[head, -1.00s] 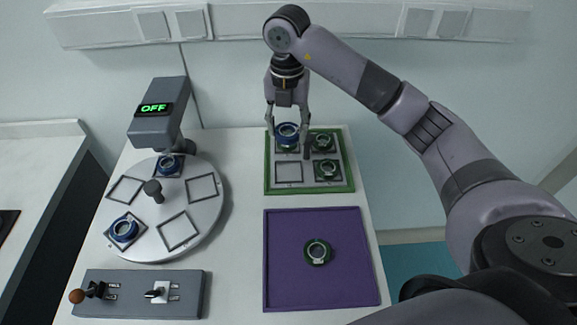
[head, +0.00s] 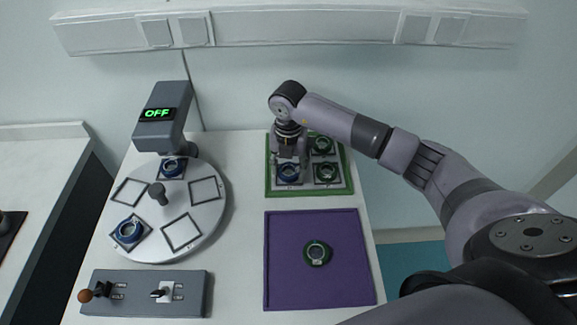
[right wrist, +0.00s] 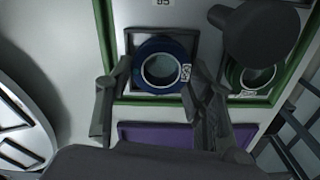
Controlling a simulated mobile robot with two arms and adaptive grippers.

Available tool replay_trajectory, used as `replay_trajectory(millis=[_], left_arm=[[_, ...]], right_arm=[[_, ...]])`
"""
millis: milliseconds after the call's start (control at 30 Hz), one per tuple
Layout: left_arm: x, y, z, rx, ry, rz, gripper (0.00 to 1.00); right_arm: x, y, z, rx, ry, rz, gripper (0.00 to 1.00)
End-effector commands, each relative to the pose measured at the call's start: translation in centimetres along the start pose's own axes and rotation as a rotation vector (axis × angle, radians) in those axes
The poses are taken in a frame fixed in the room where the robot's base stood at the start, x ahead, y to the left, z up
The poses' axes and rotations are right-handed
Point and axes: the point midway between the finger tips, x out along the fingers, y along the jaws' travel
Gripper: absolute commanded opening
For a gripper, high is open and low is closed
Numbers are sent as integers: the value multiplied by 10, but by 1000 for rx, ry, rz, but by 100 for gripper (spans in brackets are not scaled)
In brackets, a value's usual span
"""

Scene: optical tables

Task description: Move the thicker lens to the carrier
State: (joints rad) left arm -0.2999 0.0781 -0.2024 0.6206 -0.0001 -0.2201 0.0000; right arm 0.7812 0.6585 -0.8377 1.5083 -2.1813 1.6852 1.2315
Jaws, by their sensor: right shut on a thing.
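My right gripper (head: 289,160) is shut on a blue-rimmed lens (head: 281,174) at the front-left square of the green-edged tray (head: 268,178). In the right wrist view the lens (right wrist: 142,75) is between my fingers (right wrist: 158,85), over the square frame; I cannot tell whether it touches the tray. Green-rimmed lenses lie at the back right (head: 322,152) and front right (head: 327,180) of this tray. Its back-left square is hidden behind my gripper. Another green-rimmed lens (head: 317,262) lies on the purple tray (head: 285,285). I cannot compare lens thickness. My left gripper is out of view.
A round turntable (head: 165,205) at left carries blue-rimmed lenses at its back (head: 172,174) and front left (head: 118,236). A device reading OFF (head: 160,130) overhangs it. A lever panel (head: 140,305) stands in front. White table between turntable and trays is clear.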

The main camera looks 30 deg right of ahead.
Motion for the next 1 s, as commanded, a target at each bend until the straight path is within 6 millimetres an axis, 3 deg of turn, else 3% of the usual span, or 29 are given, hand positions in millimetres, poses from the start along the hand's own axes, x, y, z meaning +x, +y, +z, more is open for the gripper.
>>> replay_trajectory(millis=[200,233,500,800,1000], left_arm=[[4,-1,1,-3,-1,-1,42],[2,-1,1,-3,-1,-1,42],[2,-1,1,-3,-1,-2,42],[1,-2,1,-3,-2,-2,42],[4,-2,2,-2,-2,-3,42]], right_arm=[[4,0,0,0,0,0,20],[2,0,0,0,0,0,50],[2,0,0,0,0,0,68],[1,0,0,0,0,0,68],[-18,1,1,-2,-4,4,68]])
